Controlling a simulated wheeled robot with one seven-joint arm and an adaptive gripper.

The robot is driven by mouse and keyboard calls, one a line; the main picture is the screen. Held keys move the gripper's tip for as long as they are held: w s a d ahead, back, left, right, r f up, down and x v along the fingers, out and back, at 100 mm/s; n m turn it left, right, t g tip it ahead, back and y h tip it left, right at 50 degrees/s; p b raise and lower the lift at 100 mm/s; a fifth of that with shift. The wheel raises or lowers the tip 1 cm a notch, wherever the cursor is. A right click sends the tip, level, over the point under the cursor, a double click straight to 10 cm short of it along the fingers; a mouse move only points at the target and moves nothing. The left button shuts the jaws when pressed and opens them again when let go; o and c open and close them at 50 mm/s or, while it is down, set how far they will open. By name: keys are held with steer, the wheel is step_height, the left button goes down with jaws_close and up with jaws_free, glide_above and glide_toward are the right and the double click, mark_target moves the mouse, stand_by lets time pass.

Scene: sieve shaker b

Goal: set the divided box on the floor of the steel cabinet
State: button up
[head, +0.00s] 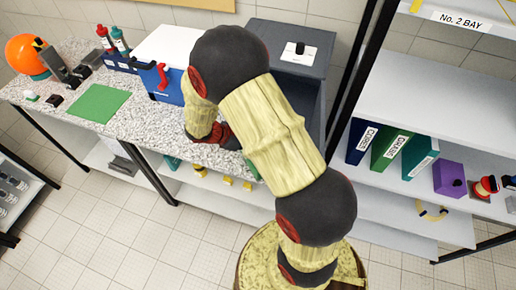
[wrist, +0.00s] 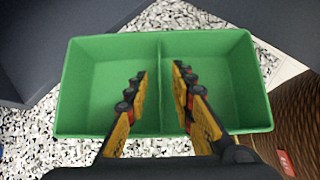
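The green divided box (wrist: 82,95) fills the middle of the wrist view, upright on the speckled counter, with one wall between two empty compartments. My gripper (wrist: 160,70) is above it, with one yellow-and-black finger on each side of the dividing wall. The fingers are apart, and I see a gap between them and the wall. In the head view my arm hides the gripper and most or all of the box. A dark grey cabinet (head: 262,35), likely the steel cabinet, stands at the back right of the counter; my arm covers much of its front.
The speckled counter (head: 60,88) holds a green mat (head: 100,103), a blue-and-white case (head: 165,85), bottles (head: 118,40) and an orange ball-shaped thing (head: 22,54). A shelf rack (head: 450,90) with binders (head: 390,150) stands to the right. The tiled floor in front is clear.

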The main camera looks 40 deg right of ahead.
steer(key=shift+s+d+f, duration=0.1)
steer(key=shift+d+f, duration=0.25)
steer(key=shift+f, duration=0.05)
steer(key=shift+c, duration=0.8)
steer(key=c, duration=0.4)
jaws_close()
